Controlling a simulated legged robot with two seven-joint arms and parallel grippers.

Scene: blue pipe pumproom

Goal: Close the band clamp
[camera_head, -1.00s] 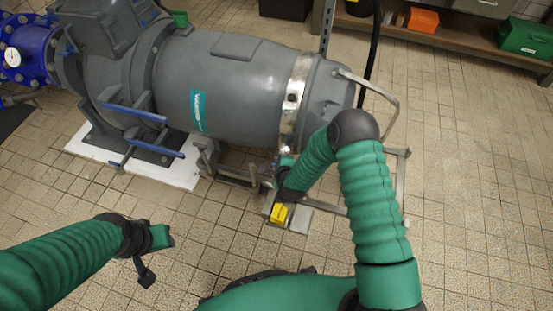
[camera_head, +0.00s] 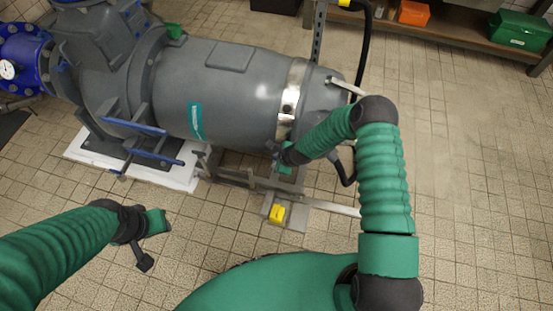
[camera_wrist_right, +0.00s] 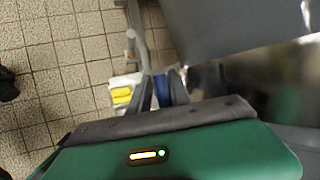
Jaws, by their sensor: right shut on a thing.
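The band clamp (camera_head: 291,96) is a shiny metal band around the right end of the grey motor (camera_head: 225,85). Its face has dark holes, and its lower end runs down behind my right gripper. My right gripper (camera_head: 279,160) is at the lower front side of the motor, shut on part of the clamp; my wrist hides most of that part. In the right wrist view, a small blue piece (camera_wrist_right: 162,88) shows at the dark fingers, beside the motor's underside. My left gripper (camera_head: 155,222) hangs empty over the floor at left, apart from everything; its finger opening is unclear.
A metal frame (camera_head: 250,180) stands under the motor, with a yellow block (camera_head: 277,213) on its foot. A dark hose (camera_head: 364,60) hangs behind the motor. A shelf (camera_head: 460,33) with boxes stands at the back right. The tiled floor at right is clear.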

